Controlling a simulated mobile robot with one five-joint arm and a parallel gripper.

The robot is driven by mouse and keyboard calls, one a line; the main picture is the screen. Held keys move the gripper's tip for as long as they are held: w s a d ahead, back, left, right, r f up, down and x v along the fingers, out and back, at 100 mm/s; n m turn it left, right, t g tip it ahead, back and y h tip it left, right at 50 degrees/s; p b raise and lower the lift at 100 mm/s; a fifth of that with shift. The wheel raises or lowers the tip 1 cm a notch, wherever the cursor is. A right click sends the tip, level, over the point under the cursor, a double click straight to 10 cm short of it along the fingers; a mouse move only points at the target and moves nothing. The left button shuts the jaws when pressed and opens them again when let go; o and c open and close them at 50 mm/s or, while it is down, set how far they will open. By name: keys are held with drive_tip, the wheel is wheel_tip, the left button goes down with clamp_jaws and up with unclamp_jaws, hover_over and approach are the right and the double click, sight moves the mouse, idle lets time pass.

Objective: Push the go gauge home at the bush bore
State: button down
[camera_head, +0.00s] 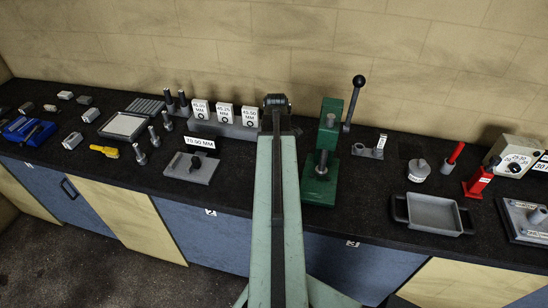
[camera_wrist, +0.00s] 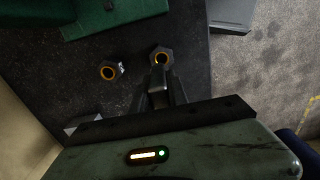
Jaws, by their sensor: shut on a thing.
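In the wrist view my gripper (camera_wrist: 160,88) is shut on a small dark piece, apparently the go gauge; the fingers hide most of it. A dark hexagonal part (camera_wrist: 161,53) with an orange ring shows just beyond the fingertips; I cannot tell whether it touches the held piece. A second such part (camera_wrist: 112,69) stands apart to its left. In the head view my arm hides the fingertips and both parts. I cannot tell which part is the bush.
A green press (camera_head: 321,185) stands right of my arm; its base also shows in the wrist view (camera_wrist: 115,14). A grey rack (camera_head: 222,129) with white size cards is to the left. A tray (camera_head: 436,214) and a red jack (camera_head: 476,183) are further right.

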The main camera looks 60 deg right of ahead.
drive_tip(key=shift+a, duration=0.15)
wheel_tip(320, 180, down, 6)
drive_tip(key=b, duration=0.6)
drive_tip(key=shift+r, duration=0.1)
drive_tip(key=shift+f+b, duration=1.75)
drive_tip(key=shift+f, duration=0.05)
idle(0.7)
drive_tip(key=c, duration=1.2)
unclamp_jaws()
drive_tip(key=shift+r, duration=0.2)
wheel_tip(320, 180, up, 8)
drive_tip(key=p, duration=0.8)
drive_tip(key=shift+a+f, duration=0.1)
drive_tip(key=shift+f, duration=0.15)
